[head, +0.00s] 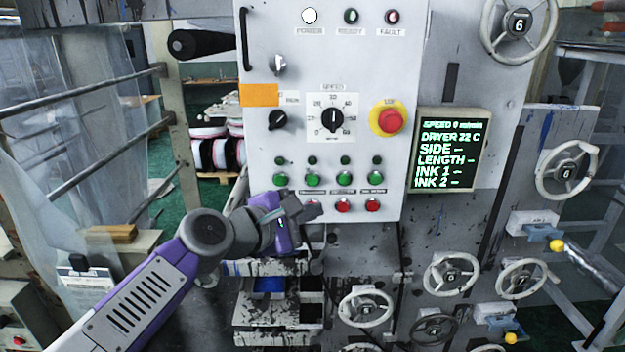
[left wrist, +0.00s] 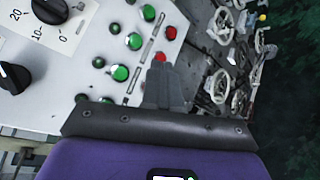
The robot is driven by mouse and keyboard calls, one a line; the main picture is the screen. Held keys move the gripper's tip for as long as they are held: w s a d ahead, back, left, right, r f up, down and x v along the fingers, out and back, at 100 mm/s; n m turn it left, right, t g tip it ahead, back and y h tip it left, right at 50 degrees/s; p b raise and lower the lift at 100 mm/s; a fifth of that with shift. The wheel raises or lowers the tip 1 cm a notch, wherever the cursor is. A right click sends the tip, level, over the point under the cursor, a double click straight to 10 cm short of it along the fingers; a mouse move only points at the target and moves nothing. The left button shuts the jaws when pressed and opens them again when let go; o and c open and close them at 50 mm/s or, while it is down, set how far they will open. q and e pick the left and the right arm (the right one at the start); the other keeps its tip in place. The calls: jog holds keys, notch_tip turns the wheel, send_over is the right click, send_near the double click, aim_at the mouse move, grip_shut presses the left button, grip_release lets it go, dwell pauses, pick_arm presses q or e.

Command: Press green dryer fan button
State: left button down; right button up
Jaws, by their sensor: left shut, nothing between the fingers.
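The grey control panel (head: 325,120) has a row of several green buttons (head: 344,178), with small dark green lamps above and red buttons (head: 343,205) below. The labels under the green buttons are too small to read, so I cannot tell which is the dryer fan button. My left gripper (head: 308,209) is shut and empty, in front of the lower left of the panel, below the green row. It hides some of the red buttons. In the left wrist view the shut fingers (left wrist: 164,84) point at the panel near the red buttons, beside the green buttons (left wrist: 120,73). My right gripper is out of view.
A red emergency stop (head: 389,120) on a yellow ring and a black speed dial (head: 332,119) sit higher on the panel. A display (head: 449,150) stands to the right, reading "DRYER 22 C". Several handwheels (head: 451,274) stick out below and right.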

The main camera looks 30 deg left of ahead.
pick_arm(q)
jog(key=shift+w, duration=0.15)
jog(key=shift+w+a+p, duration=0.1)
jog(key=shift+w+a, duration=0.65)
jog(key=shift+w, duration=0.45)
jog(key=shift+w+a+p, duration=0.15)
jog(key=shift+w+a, duration=0.65)
jog(key=shift+w, duration=0.45)
jog(key=shift+w+a+p, duration=0.1)
jog(key=shift+w+a, duration=0.65)
jog(key=shift+w, duration=0.45)
jog(key=shift+w, duration=0.1)
jog(key=shift+w+a, duration=0.2)
jog(key=shift+w, duration=0.05)
jog(key=shift+w+a, duration=0.3)
jog(key=shift+w, duration=0.1)
dwell(0.4)
jog(key=shift+s, duration=0.1)
jog(key=shift+s+d+f, duration=0.1)
jog(key=shift+s+d, duration=0.4)
jog(key=shift+s, duration=0.15)
jog(key=shift+s+d, duration=0.45)
jog(key=shift+s, duration=0.25)
jog(key=shift+s+d, duration=0.4)
jog(key=shift+s, duration=0.35)
jog(key=shift+s+d, duration=0.45)
jog(key=shift+s, duration=0.25)
